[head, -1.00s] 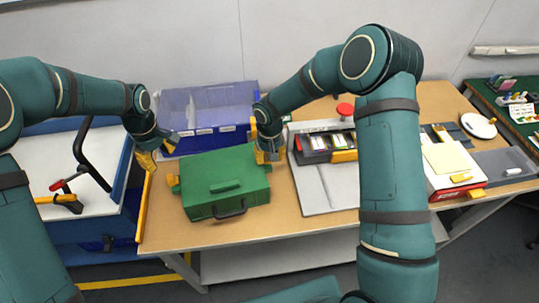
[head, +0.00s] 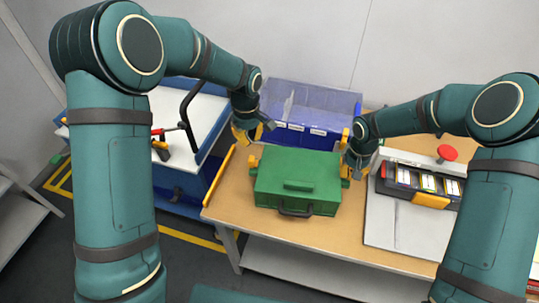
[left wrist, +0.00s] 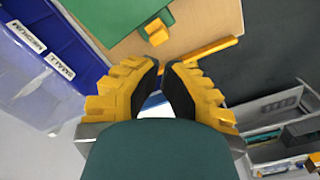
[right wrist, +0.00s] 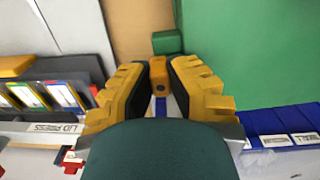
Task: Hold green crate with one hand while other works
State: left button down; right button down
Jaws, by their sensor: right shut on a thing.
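The green crate (head: 298,178) sits closed on the table, its dark front handle facing me. It has a yellow tab on each side. My right gripper (head: 352,168) is at the crate's right side. In the right wrist view its fingers (right wrist: 160,70) close around the right yellow tab (right wrist: 166,45). My left gripper (head: 250,138) is behind and above the crate's left side, apart from it. In the left wrist view its fingertips (left wrist: 161,66) almost meet with nothing between them. The left yellow tab (left wrist: 156,32) shows beyond them.
A blue bin (head: 310,110) with a clear front stands behind the crate. A grey-white board (head: 400,225) with a cell holder (head: 425,185) and red knob (head: 447,153) lies to the right. A yellow strip (head: 219,182) edges the table's left side; a white-topped blue cart (head: 200,110) stands beyond.

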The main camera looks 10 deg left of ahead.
aim_at(253, 162)
jog(key=shift+s+f, duration=0.1)
jog(key=shift+f, duration=0.05)
pick_arm(q)
jog(key=a+f+n+h, duration=0.3)
jog(key=a+n+h, duration=0.5)
jog(key=a, duration=0.6)
jog(key=shift+w+a+f+n+h, duration=0.25)
jog(key=shift+w+n+h, duration=0.15)
jog(key=shift+h, duration=0.1)
jog(key=d+r+x, duration=0.2)
jog(key=x, duration=1)
jog(key=shift+d+f, duration=0.25)
jog(key=shift+d, duration=0.05)
